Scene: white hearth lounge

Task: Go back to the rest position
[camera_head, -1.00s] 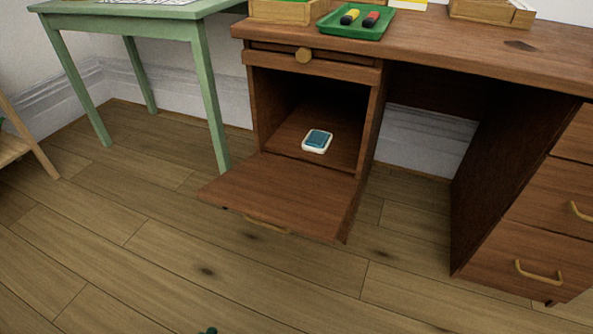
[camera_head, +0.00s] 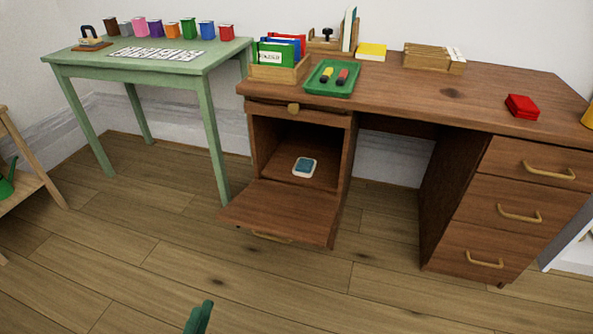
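A dark green part of my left gripper (camera_head: 198,318) shows at the bottom edge of the head view, over the wood floor. Only its tip is in view, so I cannot tell whether it is open or shut. Nothing is seen in it. My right gripper is not in view. The brown desk (camera_head: 400,90) stands in front of me with its left compartment open. The compartment's door (camera_head: 280,212) is folded down. A white and blue stamp-pad-like item (camera_head: 304,167) lies inside on the compartment floor.
A green table (camera_head: 85,63) with several coloured cups stands at the left. On the desk are a green tray (camera_head: 325,91) with two small items, a wooden file box (camera_head: 272,74), a yellow block (camera_head: 371,51) and a red box (camera_head: 522,106). The floor in front is clear.

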